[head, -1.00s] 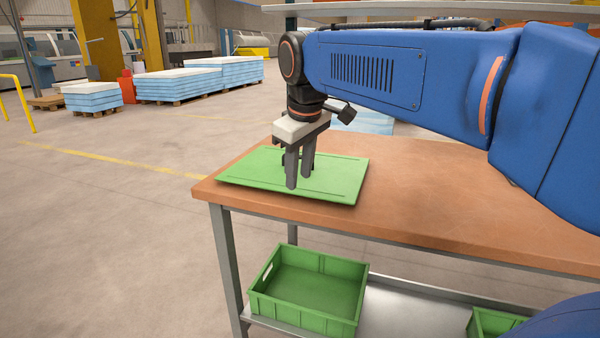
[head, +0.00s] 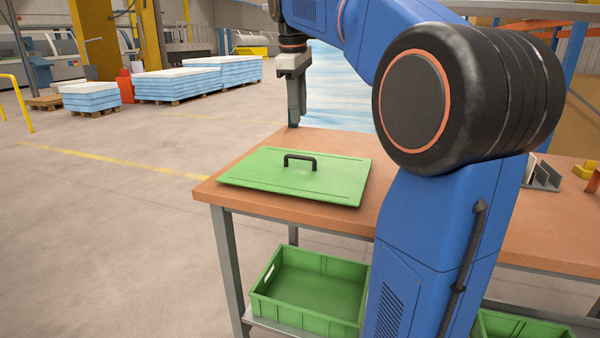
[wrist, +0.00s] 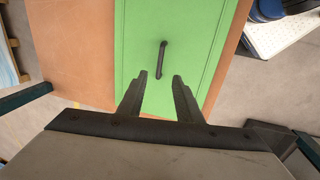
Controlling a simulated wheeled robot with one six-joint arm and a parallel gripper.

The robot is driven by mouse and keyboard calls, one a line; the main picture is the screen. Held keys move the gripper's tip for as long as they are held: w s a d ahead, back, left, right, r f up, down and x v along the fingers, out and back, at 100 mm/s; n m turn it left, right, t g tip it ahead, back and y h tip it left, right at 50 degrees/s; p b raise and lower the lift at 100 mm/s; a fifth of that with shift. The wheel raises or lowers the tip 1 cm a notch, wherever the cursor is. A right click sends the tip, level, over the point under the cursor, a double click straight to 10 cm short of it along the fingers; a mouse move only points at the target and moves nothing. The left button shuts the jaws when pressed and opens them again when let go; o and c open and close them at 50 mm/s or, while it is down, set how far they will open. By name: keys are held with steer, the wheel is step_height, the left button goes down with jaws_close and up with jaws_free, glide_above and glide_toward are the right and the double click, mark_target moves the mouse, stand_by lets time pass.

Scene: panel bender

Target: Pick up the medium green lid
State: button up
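A flat green lid (head: 257,176) with a black arched handle (head: 300,160) lies on the left end of the brown workbench. It also shows in the wrist view (wrist: 137,45), with its handle (wrist: 162,58) a little beyond my fingertips. My gripper (head: 297,118) is raised above the far side of the bench, behind the lid and apart from it. In the wrist view my gripper (wrist: 160,76) has its two fingers spread with nothing between them.
The workbench (head: 335,218) has bare top around the lid. Green crates, one (head: 310,290) at the left, sit on the lower shelf. Blue-white sheet stacks (head: 200,83) stand on the floor behind.

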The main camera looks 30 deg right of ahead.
glide_above(300, 156)
step_height(300, 156, down, 8)
steer(key=shift+f, duration=2.85)
jaws_close()
